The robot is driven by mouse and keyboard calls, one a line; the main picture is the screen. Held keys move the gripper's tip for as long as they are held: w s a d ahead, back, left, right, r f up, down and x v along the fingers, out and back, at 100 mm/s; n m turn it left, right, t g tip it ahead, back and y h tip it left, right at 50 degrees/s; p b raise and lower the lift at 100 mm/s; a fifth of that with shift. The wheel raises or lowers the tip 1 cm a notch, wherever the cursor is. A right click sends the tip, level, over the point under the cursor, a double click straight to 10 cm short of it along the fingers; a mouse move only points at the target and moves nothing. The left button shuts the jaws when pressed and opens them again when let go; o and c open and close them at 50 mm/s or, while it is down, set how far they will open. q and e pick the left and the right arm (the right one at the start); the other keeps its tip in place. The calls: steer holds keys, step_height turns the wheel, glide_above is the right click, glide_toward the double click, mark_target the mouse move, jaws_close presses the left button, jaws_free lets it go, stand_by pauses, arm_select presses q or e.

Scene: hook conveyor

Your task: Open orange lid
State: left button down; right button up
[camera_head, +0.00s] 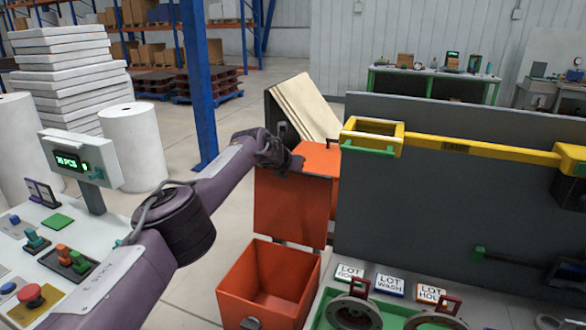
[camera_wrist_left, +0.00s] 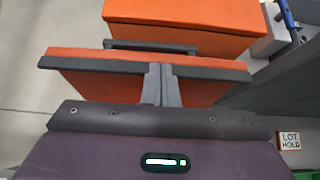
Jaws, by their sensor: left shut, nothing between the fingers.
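An orange bin (camera_head: 262,285) stands on the floor in front of me, its top open and its inside showing. Its orange lid (camera_head: 290,210) stands upright at the bin's back edge. My left gripper (camera_head: 292,162) is at the lid's top edge, with its fingers together and nothing between them. In the left wrist view the shut fingers (camera_wrist_left: 160,72) overlap the dark-edged top of the lid (camera_wrist_left: 90,60); I cannot tell whether they touch it. My right gripper is not in view.
A second orange bin (camera_head: 322,158) stands close behind the lid. A dark grey panel (camera_head: 400,215) with a yellow rail (camera_head: 480,147) is to the right. A control desk (camera_head: 60,225) is at left, and a green tray (camera_head: 325,318) at the front.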

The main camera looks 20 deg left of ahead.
arm_select(q)
steer(key=shift+r, duration=0.1)
stand_by(0.3)
steer(key=b+v, duration=0.3)
steer(key=v, duration=0.4)
steer(key=shift+s, duration=0.35)
steer(key=shift+r, duration=0.1)
